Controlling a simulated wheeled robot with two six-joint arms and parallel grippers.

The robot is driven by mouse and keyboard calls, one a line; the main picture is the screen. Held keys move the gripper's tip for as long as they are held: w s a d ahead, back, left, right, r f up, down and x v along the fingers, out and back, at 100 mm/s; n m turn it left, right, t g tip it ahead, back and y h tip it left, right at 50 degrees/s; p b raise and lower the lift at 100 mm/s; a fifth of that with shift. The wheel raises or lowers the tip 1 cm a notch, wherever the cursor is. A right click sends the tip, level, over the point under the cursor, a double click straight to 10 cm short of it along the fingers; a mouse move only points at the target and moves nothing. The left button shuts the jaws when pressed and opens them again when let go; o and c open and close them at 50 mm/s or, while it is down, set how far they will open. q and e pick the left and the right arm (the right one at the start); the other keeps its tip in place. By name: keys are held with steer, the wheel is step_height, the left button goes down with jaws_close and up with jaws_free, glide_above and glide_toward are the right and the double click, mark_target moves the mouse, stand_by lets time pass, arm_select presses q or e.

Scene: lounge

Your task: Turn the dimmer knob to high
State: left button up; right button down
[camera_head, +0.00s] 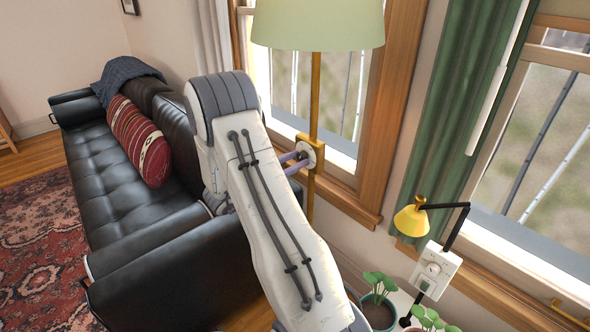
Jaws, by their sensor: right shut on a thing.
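The dimmer knob (307,152) is a round pale dial with a dark centre, mounted on the gold pole (315,100) of a floor lamp with a pale green shade (318,24). My right gripper (299,160) reaches it from the left, and its two thin purple-grey fingers are shut on the knob. My white right arm crosses the middle of the picture and hides part of the gripper. The knob's marks are too small to read. My left gripper is out of view.
A black leather sofa (105,165) with a red striped cushion (139,141) stands at the left. A yellow desk lamp (411,217), a white box with a dial (435,270) and potted plants (378,300) are at the lower right. Windows and a green curtain (455,110) stand behind.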

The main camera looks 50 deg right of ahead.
steer(key=shift+f+m+b, duration=0.15)
steer(key=shift+m+b, duration=7.35)
steer(key=shift+b, duration=2.45)
steer(key=c, duration=0.5)
jaws_free()
steer(key=w+a, duration=0.1)
steer(key=a, duration=0.9)
steer(key=shift+w+a, duration=0.15)
steer(key=shift+a, duration=0.1)
